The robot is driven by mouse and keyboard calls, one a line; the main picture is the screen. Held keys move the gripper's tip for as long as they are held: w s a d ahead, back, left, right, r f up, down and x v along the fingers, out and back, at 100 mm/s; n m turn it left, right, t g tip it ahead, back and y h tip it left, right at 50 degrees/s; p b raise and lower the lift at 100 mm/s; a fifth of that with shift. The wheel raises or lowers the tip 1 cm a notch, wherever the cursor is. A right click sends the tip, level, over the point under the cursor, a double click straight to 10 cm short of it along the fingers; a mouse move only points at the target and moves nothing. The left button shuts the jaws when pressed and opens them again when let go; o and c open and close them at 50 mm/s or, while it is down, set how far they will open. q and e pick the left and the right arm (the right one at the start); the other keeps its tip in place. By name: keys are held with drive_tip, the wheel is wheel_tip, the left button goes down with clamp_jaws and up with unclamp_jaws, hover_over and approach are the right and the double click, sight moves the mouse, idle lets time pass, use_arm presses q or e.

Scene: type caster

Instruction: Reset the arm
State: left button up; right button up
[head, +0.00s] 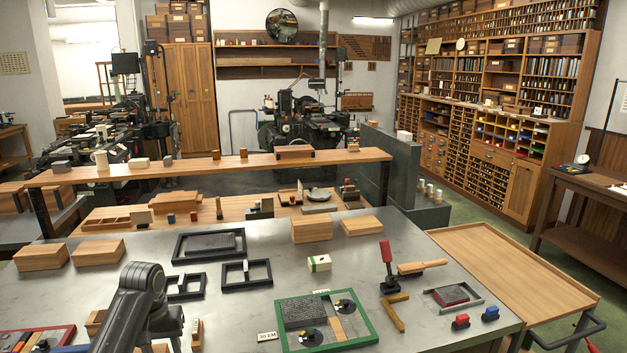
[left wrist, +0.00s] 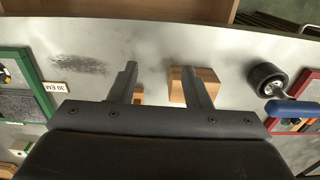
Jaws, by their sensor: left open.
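My left arm (head: 135,300) comes in at the lower left of the head view over the grey metal table (head: 235,295). My left gripper shows in the left wrist view (left wrist: 158,75) with its two dark fingers apart and nothing held between them. A light wooden block (left wrist: 190,88) is partly hidden behind the right finger. A small wooden piece (left wrist: 138,98) shows beside the left finger. I cannot tell how far the fingers are above them. My right gripper and arm are in neither view.
A green-framed tray (head: 370,335) stands right of my arm, by a "30 EM" tag (head: 267,336). A red-framed tray (head: 66,333) is at lower left. A blue-handled roller (left wrist: 292,108) lies right in the wrist view. Black frames (head: 176,256) and wooden blocks (head: 312,229) stand further back.

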use_arm(q)
drive_tip(key=s+d+f+m+t, duration=0.1)
drive_tip(key=s+d+f+m, duration=0.1)
drive_tip(key=s+f, duration=1.25)
drive_tip(key=shift+t+y, duration=0.5)
drive_tip(key=shift+t, duration=0.2)
drive_tip(key=s, duration=0.3)
drive_tip(key=s+r, duration=0.1)
drive_tip(key=s, duration=0.6)
drive_tip(key=shift+s+d+r, duration=0.15)
drive_tip(key=shift+s, duration=0.2)
drive_tip(key=s+r+t, duration=0.1)
drive_tip(key=s+r, duration=0.3)
drive_tip(key=s, duration=0.7)
wheel_tip(320, 180, down, 26)
drive_tip(key=a+g+b, duration=0.1)
drive_tip(key=a+b, duration=0.1)
drive_tip(key=b, duration=0.1)
drive_tip(key=s+d+f+b, duration=0.1)
drive_tip(key=s+f, duration=0.6)
drive_tip(key=f, duration=0.3)
drive_tip(key=s+f+g+b, duration=0.1)
drive_tip(key=s+f, duration=0.6)
drive_tip(key=f, duration=0.3)
drive_tip(key=shift+s+d, duration=0.4)
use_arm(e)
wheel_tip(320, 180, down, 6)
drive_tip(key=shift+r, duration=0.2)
